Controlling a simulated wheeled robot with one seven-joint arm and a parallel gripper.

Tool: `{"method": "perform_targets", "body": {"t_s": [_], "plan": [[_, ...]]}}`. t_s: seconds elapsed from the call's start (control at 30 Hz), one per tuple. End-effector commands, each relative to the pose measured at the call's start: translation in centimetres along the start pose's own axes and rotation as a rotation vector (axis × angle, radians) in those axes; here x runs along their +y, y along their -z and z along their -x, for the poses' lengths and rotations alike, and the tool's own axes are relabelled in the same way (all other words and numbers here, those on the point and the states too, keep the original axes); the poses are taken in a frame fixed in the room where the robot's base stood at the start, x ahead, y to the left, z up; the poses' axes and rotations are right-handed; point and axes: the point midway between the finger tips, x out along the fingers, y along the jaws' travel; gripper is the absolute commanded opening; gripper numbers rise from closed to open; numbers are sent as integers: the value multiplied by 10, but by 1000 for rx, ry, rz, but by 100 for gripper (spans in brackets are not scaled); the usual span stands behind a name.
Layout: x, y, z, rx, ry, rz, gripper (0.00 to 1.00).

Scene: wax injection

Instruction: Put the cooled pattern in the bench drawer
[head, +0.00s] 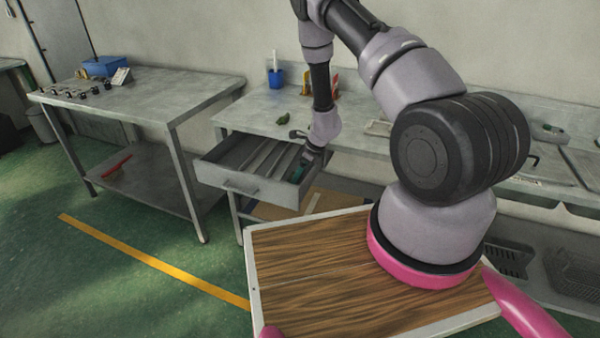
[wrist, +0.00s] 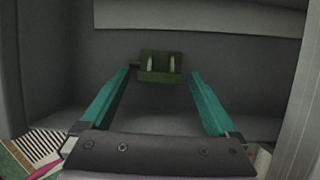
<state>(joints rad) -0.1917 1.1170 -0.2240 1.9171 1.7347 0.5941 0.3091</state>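The bench drawer (head: 245,187) is pulled out below the bench top, with several long compartments. My gripper (head: 298,172) is at its right side, with the fingertips down inside it. In the wrist view, the two teal fingers are spread apart. A small dark green pattern (wrist: 160,77), with two pale upright parts, lies on the grey drawer floor at the fingertips. It is close to the left finger, with a gap to the right finger; contact on the left is unclear. The pattern in the drawer is hidden in the head view.
The bench top (head: 245,117) holds a green object (head: 291,131) and a blue cup (head: 275,78). A second table (head: 150,96) stands at left with a blue box (head: 105,67). The floor before the drawer is clear.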

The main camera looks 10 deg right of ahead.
Motion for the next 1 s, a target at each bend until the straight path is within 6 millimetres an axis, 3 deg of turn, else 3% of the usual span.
{"method": "perform_targets", "body": {"t_s": [0.3,0.43,0.8,1.0], "plan": [[0,-1,1,0,0,0,96],[0,-1,12,0,1,-1,96],[-1,-2,88,-2,3,-1,96],[0,-1,116,-1,1,0,96]]}}
